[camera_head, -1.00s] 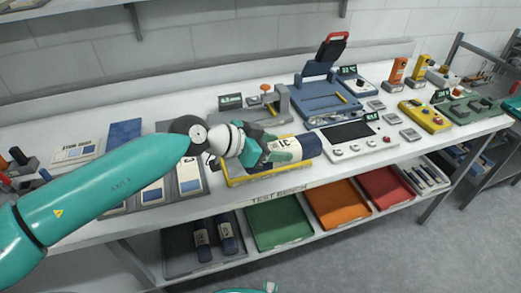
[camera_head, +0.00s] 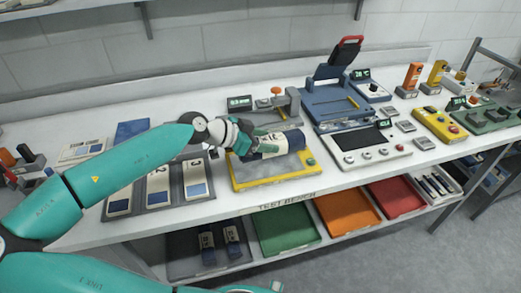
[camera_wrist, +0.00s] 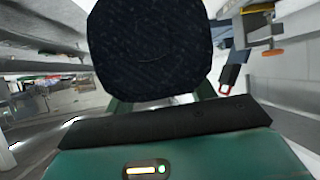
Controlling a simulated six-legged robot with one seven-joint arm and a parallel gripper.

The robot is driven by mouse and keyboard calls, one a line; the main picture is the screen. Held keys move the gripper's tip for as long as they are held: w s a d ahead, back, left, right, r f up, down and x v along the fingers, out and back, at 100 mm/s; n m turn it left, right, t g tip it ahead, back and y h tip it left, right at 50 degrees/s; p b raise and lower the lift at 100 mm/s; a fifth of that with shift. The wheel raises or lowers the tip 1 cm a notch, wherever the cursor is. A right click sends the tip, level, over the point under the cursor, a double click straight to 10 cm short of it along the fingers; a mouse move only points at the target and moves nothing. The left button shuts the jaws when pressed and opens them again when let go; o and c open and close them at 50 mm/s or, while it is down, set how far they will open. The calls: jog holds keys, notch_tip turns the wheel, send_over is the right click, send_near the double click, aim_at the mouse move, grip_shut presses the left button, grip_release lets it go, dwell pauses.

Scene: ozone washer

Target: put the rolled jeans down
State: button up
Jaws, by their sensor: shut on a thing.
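The rolled jeans (camera_head: 285,142) are a dark blue roll with a pale label band around the middle. They lie roughly sideways in my gripper (camera_head: 262,146), which is shut on them. The roll is above a yellow-framed grey plate (camera_head: 240,184) on the white bench, with a gap that seems to show under it. In the wrist view the dark round end of the rolled jeans (camera_wrist: 150,50) fills the upper middle, and hides much of what lies beyond.
A dark numbered tray (camera_head: 206,184) is left of the yellow-framed plate. A white control panel (camera_head: 375,160) and a blue press (camera_head: 335,106) are to its right.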

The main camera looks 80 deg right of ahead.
jog(key=f, duration=0.1)
jog(key=w+d+f, duration=0.1)
jog(key=d+f, duration=0.1)
jog(key=shift+w, duration=0.3)
notch_tip(320, 180, down, 3)
jog(key=shift+w+d+f, duration=0.1)
jog(key=shift+d+f, duration=0.05)
jog(key=o, duration=1.3)
jog(key=shift+o, duration=0.2)
jog(key=v, duration=1.2)
